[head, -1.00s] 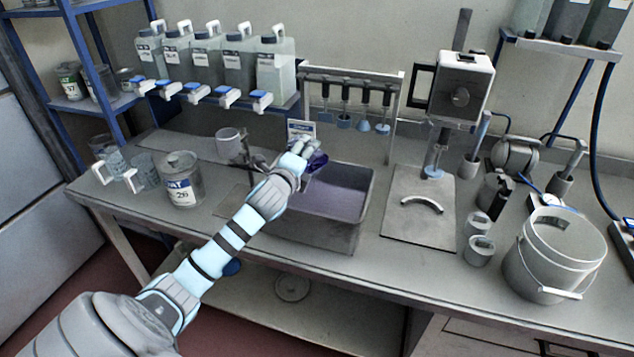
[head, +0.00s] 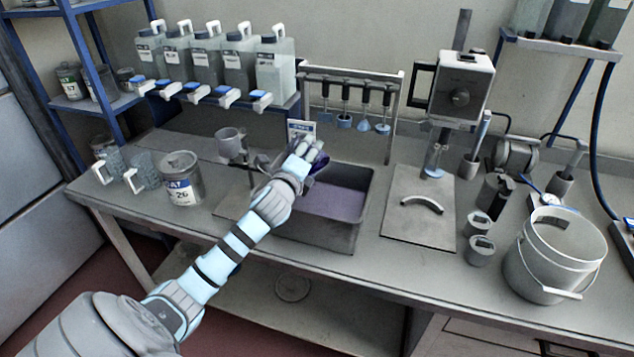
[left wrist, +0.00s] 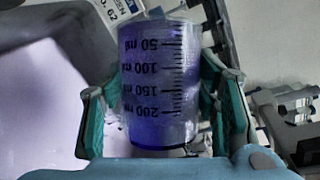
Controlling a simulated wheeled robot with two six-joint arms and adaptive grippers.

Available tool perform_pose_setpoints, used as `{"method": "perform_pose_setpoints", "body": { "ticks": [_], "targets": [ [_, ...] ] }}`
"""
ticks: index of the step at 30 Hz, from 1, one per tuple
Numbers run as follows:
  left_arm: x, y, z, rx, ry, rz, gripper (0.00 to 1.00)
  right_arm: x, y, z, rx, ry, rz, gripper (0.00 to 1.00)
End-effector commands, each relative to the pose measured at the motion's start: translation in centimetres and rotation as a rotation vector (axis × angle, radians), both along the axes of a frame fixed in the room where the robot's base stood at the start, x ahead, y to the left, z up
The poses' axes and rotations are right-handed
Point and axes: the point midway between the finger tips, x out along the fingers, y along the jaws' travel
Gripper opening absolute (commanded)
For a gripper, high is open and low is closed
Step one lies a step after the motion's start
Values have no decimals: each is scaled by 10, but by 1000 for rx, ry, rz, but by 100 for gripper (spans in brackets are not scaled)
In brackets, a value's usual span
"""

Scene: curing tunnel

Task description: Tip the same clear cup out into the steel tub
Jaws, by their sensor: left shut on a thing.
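The steel tub (head: 322,233) stands on the bench with violet liquid in it. My left gripper (head: 309,149) is above the tub's back left corner. It is shut on the clear cup (head: 320,165), which is mostly hidden behind the fingers in the head view. In the left wrist view the clear cup (left wrist: 158,75) sits between the teal finger pads (left wrist: 165,110), with its ml marks upside down and violet showing through it. I cannot tell how much liquid is inside. The tub's violet liquid (left wrist: 60,110) fills the left of that view. My right gripper is not in view.
A label card (head: 301,130) stands behind the tub. A grey cup (head: 230,143) on a stand and a lidded can (head: 181,180) are to the left. A stirrer rack (head: 350,75) stands behind.

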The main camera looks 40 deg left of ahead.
Motion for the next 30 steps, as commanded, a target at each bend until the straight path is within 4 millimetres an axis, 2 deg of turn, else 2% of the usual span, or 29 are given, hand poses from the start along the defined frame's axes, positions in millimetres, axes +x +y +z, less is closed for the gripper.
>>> {"method": "perform_pose_setpoints", "body": {
  "ticks": [10,22,30],
  "targets": [
    [-1,-8,2,161,-16,2,24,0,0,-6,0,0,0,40],
    [-3,-22,4,421,-41,4,24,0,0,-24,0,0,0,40],
    [-3,-28,5,521,-49,2,23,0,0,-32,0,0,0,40]
  ]
}}
